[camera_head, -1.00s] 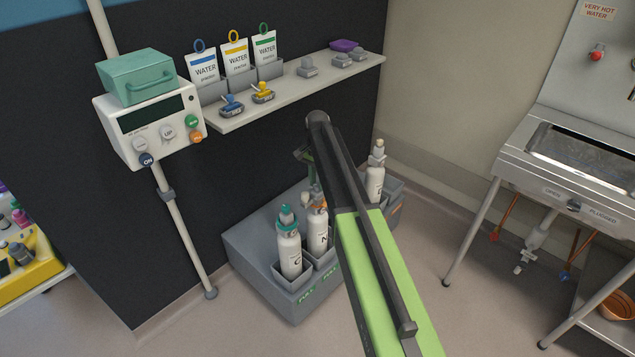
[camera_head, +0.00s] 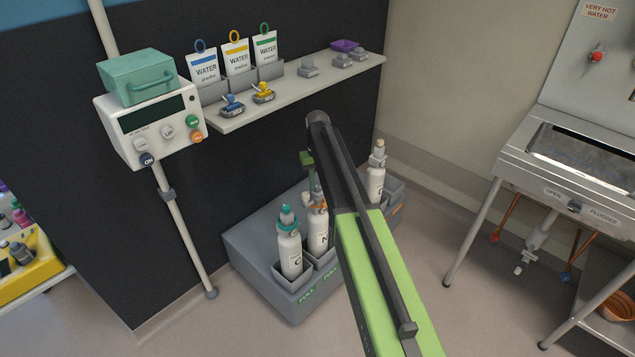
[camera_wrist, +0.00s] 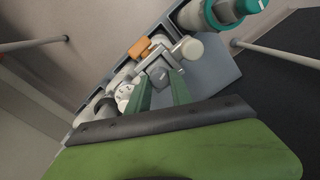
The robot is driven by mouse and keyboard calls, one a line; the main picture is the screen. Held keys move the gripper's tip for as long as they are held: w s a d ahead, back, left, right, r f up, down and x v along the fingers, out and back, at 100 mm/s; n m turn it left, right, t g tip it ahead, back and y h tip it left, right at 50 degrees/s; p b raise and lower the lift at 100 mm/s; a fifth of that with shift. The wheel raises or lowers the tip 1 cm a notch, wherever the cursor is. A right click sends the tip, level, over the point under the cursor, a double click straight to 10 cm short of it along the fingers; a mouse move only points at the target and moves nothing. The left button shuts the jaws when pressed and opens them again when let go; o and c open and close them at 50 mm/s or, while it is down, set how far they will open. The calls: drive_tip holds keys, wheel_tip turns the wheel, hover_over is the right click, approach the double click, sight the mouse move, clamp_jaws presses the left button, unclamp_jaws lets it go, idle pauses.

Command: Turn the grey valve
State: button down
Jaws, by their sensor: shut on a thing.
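The grey valve (camera_wrist: 161,73) shows in the wrist view between my two green fingers, on top of the bottle with the orange collar (camera_wrist: 140,48). My gripper (camera_wrist: 162,80) is shut on it from above. In the head view my gripper (camera_head: 307,161) is a small green shape beside my arm, above the middle bottle (camera_head: 318,232) marked N. My arm hides part of that bottle, and the valve cannot be made out clearly there.
The teal-topped bottle (camera_head: 289,248) stands left of the middle one, and another white bottle (camera_head: 376,172) stands right, beyond my arm. All sit in a grey rack (camera_head: 252,246). A shelf (camera_head: 300,92) juts from the wall above. Open floor lies right, before the sink.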

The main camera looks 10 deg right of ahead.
sight(317, 184)
drive_tip(key=shift+n, duration=1.3)
drive_tip(key=c, duration=1.1)
unclamp_jaws()
drive_tip(key=shift+c, duration=0.2)
wheel_tip(317, 184, up, 18)
drive_tip(key=p, duration=1.7)
drive_tip(key=shift+f, duration=0.25)
